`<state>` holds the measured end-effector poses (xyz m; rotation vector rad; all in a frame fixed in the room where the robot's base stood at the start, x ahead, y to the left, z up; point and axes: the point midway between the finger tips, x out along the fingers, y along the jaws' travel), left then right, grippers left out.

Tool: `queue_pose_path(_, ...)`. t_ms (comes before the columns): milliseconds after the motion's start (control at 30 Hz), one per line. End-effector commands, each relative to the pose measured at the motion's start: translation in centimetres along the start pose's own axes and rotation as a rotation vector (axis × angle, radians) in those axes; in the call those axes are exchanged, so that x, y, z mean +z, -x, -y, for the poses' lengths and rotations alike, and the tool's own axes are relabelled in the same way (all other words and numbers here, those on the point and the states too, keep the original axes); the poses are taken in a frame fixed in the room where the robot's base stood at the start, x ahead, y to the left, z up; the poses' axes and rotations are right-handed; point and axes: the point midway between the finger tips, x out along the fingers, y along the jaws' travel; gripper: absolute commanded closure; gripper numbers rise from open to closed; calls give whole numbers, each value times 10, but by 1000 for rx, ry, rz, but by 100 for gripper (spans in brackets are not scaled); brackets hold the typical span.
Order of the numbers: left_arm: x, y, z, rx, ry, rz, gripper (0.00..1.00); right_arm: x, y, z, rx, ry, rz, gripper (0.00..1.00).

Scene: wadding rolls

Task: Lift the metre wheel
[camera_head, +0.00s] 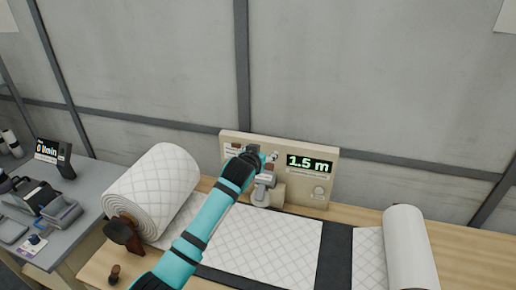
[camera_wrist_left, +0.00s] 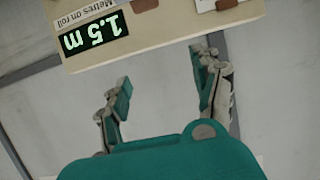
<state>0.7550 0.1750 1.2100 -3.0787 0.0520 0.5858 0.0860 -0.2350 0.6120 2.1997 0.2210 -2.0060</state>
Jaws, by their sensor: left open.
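A grey part with a rounded lower end, which looks like the metre wheel (camera_head: 261,195), sits in front of the beige panel (camera_head: 232,141), low over the quilted white wadding (camera_head: 270,240). The panel display (camera_head: 309,163) reads 1.5 m. My left gripper (camera_head: 268,158) is in front of the panel, just above the wheel part, and my forearm crosses the wadding. In the left wrist view my left gripper (camera_wrist_left: 165,88) is open with nothing between its fingers. The panel's edge lies beyond the fingertips there, and the wheel cannot be made out. My right gripper is not in view.
A brown-handled item (camera_head: 122,235) is at the left front. A grey side table (camera_head: 85,205) holds devices. The wall is close behind.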

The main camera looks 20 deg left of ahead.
Motion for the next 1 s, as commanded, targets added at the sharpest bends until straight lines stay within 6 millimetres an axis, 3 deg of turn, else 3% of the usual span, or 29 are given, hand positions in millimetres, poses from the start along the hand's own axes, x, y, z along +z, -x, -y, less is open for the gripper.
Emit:
queue_pose_path(700,-24,44,0,-1,0,-1,35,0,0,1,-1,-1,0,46)
queue_pose_path(1000,-27,49,0,-1,0,0,35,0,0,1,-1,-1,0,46)
